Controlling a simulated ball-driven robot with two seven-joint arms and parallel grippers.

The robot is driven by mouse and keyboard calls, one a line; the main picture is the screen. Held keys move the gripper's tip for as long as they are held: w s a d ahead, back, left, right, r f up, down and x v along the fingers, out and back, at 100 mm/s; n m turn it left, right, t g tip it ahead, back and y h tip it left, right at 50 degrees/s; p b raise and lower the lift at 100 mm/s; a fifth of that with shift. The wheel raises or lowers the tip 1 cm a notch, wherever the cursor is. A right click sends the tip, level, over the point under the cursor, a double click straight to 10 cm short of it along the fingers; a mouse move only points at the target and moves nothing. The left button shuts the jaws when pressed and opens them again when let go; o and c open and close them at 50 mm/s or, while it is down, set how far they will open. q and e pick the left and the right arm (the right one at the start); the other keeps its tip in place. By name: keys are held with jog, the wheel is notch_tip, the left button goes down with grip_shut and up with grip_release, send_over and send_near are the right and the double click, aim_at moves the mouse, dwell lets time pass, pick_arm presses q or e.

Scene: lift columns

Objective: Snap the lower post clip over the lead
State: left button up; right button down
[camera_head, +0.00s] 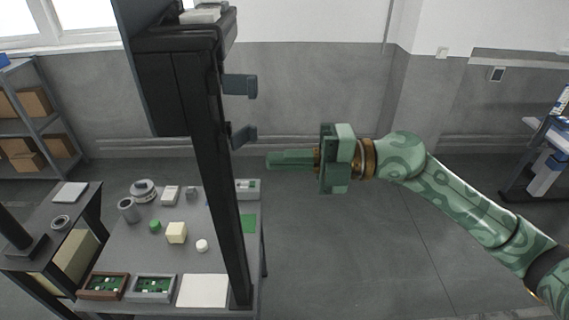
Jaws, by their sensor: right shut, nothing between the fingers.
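A tall dark post (212,170) stands at the table's right side. Two grey-blue clips stick out from its right side: an upper clip (240,85) and the lower post clip (243,134). The lower clip has a tilted piece; I cannot tell whether it is open or closed. I cannot make out the lead. My right gripper (270,160) is green, shut and empty. Its fingers point left, and their tips appear a little below and right of the lower clip, apart from it. My left gripper is not in view.
The grey table (140,245) holds a brown tray (103,287), a grey tray (152,289), a white sheet (203,291), a beige block (177,232) and several small parts. A shelf with boxes (30,105) stands at far left. The floor below my right arm is clear.

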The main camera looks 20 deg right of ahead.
aim_at(257, 135)
jog(key=shift+w+d+b, duration=0.35)
jog(key=shift+w+b, duration=0.1)
jog(key=shift+w, duration=0.8)
jog(key=shift+w+d+b, duration=0.35)
jog(key=shift+w+b, duration=0.05)
jog(key=shift+w, duration=0.85)
jog(key=shift+w+d+b, duration=0.35)
jog(key=shift+w+b, duration=0.1)
jog(key=shift+w, duration=0.8)
jog(key=shift+a, duration=0.25)
jog(key=shift+w+a+p, duration=0.2)
jog(key=shift+a+p, duration=0.3)
jog(key=shift+w+a, duration=0.1)
jog(key=shift+a, duration=0.2)
jog(key=shift+f, duration=0.1)
